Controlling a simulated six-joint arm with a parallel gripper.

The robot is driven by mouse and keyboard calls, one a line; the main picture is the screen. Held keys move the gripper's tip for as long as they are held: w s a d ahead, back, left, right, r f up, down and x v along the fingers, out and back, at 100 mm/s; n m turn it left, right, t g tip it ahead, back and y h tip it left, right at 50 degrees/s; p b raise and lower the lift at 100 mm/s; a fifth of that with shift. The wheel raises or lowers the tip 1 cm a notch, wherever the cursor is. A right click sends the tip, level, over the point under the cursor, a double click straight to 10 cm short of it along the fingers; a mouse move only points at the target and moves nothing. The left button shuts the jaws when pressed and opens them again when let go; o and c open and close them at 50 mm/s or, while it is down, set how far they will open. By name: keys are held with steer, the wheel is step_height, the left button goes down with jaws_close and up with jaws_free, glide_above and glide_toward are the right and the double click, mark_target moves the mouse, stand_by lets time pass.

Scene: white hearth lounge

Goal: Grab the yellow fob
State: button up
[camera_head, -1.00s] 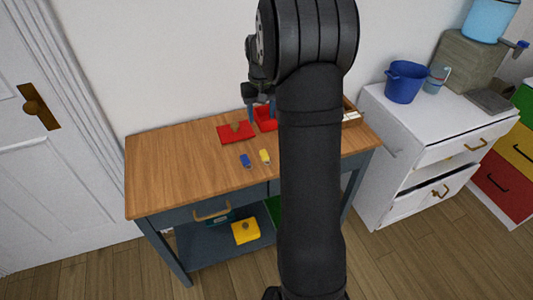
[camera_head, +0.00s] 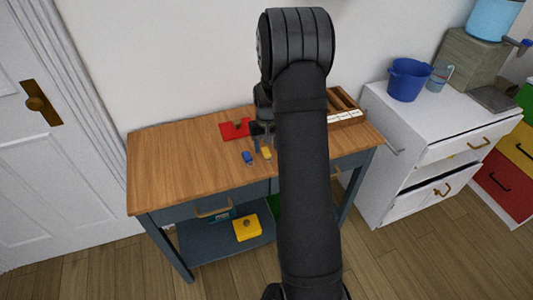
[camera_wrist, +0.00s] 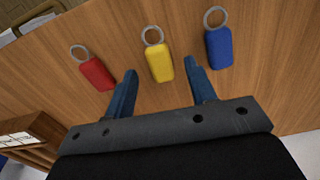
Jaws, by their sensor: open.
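The yellow fob (camera_wrist: 160,63), with a metal ring, lies on the wooden tabletop (camera_head: 180,165). In the wrist view my gripper (camera_wrist: 160,82) is open, with one blue finger to each side of the fob's lower end. I cannot tell whether the fingers are at its height. A red fob (camera_wrist: 96,74) lies left of it and a blue fob (camera_wrist: 218,47) right of it. In the head view the yellow fob (camera_head: 266,152) and blue fob (camera_head: 247,157) show beside my gripper (camera_head: 257,143); the red fob is hidden behind my arm.
A red notched block (camera_head: 234,129) lies at the back of the table. A wooden compartment box (camera_head: 345,118) stands at the right end. A white cabinet with a blue bucket (camera_head: 408,80) is further right. The table's left half is clear.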

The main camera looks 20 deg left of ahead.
steer(key=shift+f, duration=0.9)
steer(key=shift+c, duration=0.4)
steer(key=c, duration=1)
